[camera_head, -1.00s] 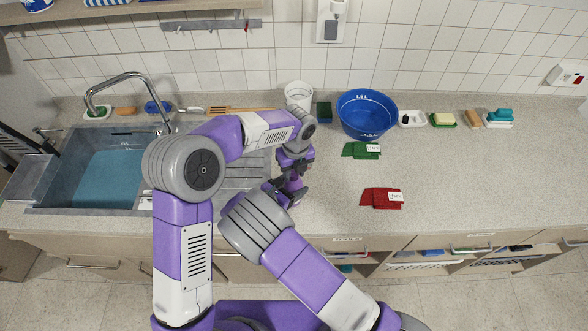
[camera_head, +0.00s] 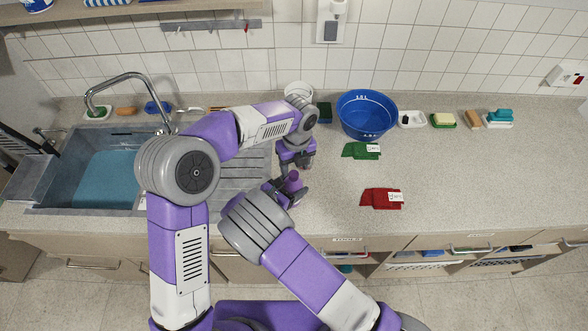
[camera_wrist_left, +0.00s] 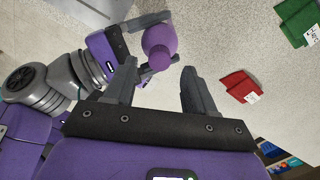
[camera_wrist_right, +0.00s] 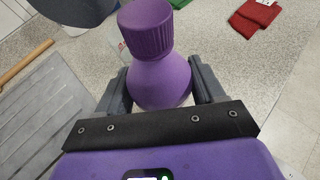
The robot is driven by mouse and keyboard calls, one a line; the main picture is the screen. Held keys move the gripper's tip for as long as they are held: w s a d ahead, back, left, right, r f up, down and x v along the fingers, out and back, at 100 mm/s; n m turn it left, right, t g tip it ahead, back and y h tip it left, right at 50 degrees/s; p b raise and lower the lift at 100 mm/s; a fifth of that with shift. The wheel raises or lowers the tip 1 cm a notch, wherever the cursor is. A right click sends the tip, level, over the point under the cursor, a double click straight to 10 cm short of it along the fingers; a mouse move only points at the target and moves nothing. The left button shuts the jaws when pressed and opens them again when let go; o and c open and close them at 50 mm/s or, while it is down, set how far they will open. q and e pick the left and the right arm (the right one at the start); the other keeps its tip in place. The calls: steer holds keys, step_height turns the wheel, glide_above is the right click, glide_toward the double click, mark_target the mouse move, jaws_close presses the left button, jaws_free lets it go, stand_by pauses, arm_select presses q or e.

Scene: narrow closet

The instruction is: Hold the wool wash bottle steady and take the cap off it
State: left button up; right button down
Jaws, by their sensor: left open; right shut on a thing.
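The purple wool wash bottle (camera_head: 294,176) is over the counter left of the red cloth. In the right wrist view its round shoulder (camera_wrist_right: 160,80) carries a ribbed purple cap (camera_wrist_right: 146,28); the cap sits on the neck. My right gripper (camera_head: 288,192) is shut on the bottle body, one finger on each side, in the right wrist view (camera_wrist_right: 162,88). My left gripper (camera_wrist_left: 160,80) is open and empty, apart from the cap and toward the wall from the bottle. The bottle (camera_wrist_left: 160,40) shows beyond its fingertips in the left wrist view. The bottle's base is hidden.
A red cloth (camera_head: 381,198) and a green cloth (camera_head: 361,150) lie to the right. A blue basin (camera_head: 367,115) and a white container (camera_head: 298,90) stand near the wall. The sink (camera_head: 105,170) is at the left. The counter right of the cloths is clear.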

mark_target(294, 174)
arm_select(q)
step_height(294, 174, up, 5)
steer(key=shift+s+d+f, duration=0.1)
steer(key=shift+f, duration=0.1)
steer(key=shift+c, duration=0.4)
steer(key=shift+f, duration=3.95)
steer(key=shift+c, duration=0.2)
jaws_close()
steer(key=n, duration=0.6)
steer(key=shift+n, duration=0.3)
steer(key=shift+o, duration=0.6)
jaws_free()
steer(key=shift+r, duration=0.1)
